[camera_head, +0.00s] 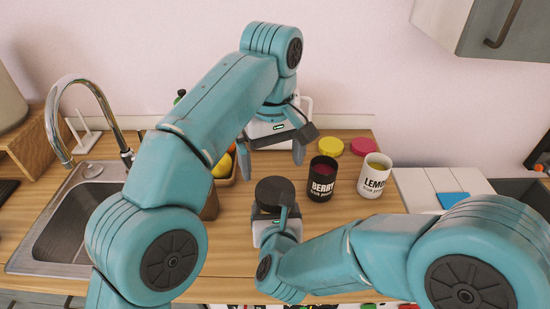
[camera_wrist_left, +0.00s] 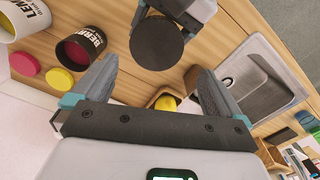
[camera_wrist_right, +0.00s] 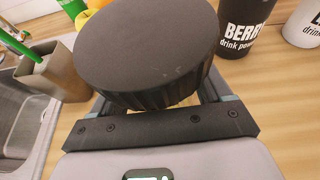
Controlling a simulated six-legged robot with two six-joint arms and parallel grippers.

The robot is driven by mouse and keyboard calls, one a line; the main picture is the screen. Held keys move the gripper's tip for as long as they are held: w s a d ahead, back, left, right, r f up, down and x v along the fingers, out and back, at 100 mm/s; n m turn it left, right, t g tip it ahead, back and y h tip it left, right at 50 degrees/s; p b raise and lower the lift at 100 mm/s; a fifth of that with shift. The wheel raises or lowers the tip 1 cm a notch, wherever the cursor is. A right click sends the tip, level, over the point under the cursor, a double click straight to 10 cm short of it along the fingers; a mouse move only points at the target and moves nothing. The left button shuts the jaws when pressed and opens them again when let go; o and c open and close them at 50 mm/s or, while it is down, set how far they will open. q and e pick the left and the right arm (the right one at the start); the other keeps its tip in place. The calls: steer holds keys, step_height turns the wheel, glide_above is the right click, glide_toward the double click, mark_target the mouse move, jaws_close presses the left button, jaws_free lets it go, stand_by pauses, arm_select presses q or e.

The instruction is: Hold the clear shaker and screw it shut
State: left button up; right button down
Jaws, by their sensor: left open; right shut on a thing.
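A shaker's round black lid (camera_head: 274,190) is at the front middle of the counter. It fills the top of the right wrist view (camera_wrist_right: 150,50) and also shows in the left wrist view (camera_wrist_left: 158,42). The clear shaker body is hidden beneath it, so I cannot tell how tightly the lid sits. My right gripper (camera_head: 277,212) is shut on the shaker below the lid. My left gripper (camera_head: 271,152) is open and empty, behind and above the lid, apart from it, with fingers pointing down.
A black BERRY tub (camera_head: 322,186) and a white LEMON tub (camera_head: 374,182) stand open to the right, close to the lid. Yellow (camera_head: 331,147) and pink (camera_head: 362,146) lids lie behind them. A sink (camera_head: 62,215) is at left. A fruit tray stands partly behind my left arm.

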mark_target(275, 190)
arm_select(q)
steer(key=shift+w+d+f, duration=0.1)
steer(key=shift+d, duration=0.15)
steer(key=shift+a, duration=0.1)
steer(key=shift+f, duration=4)
steer(key=c, duration=0.9)
steer(key=m, duration=0.4)
steer(key=shift+m, duration=0.4)
steer(key=shift+c, duration=0.2)
steer(key=m, duration=0.5)
